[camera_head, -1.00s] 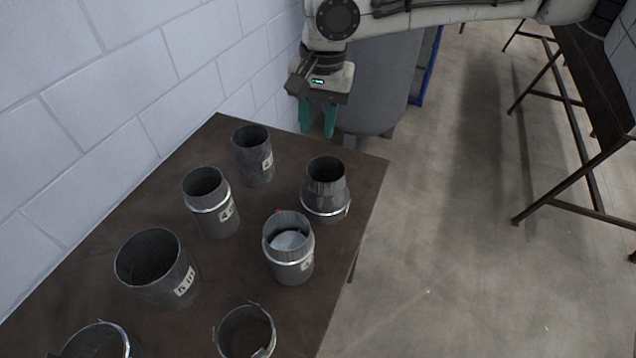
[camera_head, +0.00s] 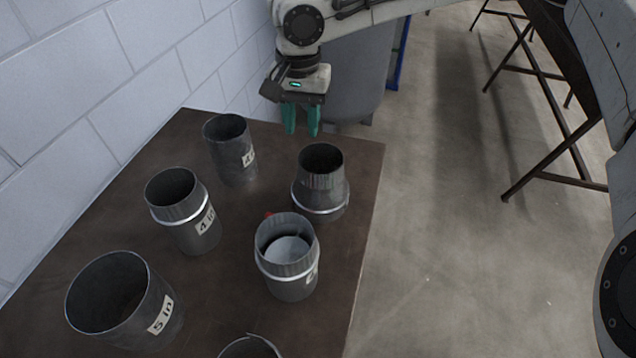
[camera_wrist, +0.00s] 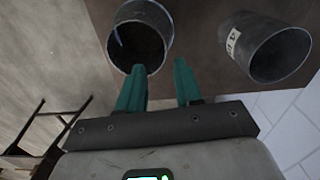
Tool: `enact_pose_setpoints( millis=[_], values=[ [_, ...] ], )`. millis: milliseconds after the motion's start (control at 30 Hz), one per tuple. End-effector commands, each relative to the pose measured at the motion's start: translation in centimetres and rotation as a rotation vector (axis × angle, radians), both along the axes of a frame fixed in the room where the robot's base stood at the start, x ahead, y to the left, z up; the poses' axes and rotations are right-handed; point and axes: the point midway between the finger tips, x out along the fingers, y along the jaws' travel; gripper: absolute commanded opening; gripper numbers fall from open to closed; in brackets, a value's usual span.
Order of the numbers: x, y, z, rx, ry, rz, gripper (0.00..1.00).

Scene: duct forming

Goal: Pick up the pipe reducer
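The pipe reducer (camera_head: 321,188) is a grey metal piece with a narrow upper collar widening to a broader banded base. It stands upright near the table's right edge in the head view. In the wrist view its open mouth (camera_wrist: 141,36) shows at the top, partly behind the left fingertip. My gripper (camera_head: 301,120) has two green fingers, apart and with nothing between them. It hangs above and behind the reducer, slightly left of it in the head view. In the wrist view the fingertips (camera_wrist: 159,68) are apart, with the left one overlapping the reducer's rim.
The brown table (camera_head: 235,315) holds several other ducts. A labelled pipe (camera_head: 228,152) stands left of the reducer, and a banded pipe (camera_head: 287,262) stands in front of it. A white block wall (camera_head: 110,90) borders the left. Open floor (camera_head: 440,230) lies to the right.

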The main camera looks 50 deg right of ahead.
Motion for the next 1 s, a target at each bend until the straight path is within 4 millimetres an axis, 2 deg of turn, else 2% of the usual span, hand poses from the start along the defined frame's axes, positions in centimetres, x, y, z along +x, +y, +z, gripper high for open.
enact_pose_setpoints(
  millis=[100, 433, 700, 1000],
  values=[
    [0.0, 0.1, -1.9, 0.0, 0.002, 0.002, 0.35],
    [0.0, 0.1, -4.6, 0.0, 0.001, 0.003, 0.35],
    [0.0, 0.2, -8.2, 0.0, 0.001, 0.002, 0.35],
    [0.0, 0.2, -8.9, 0.0, -0.001, 0.002, 0.35]
  ],
)
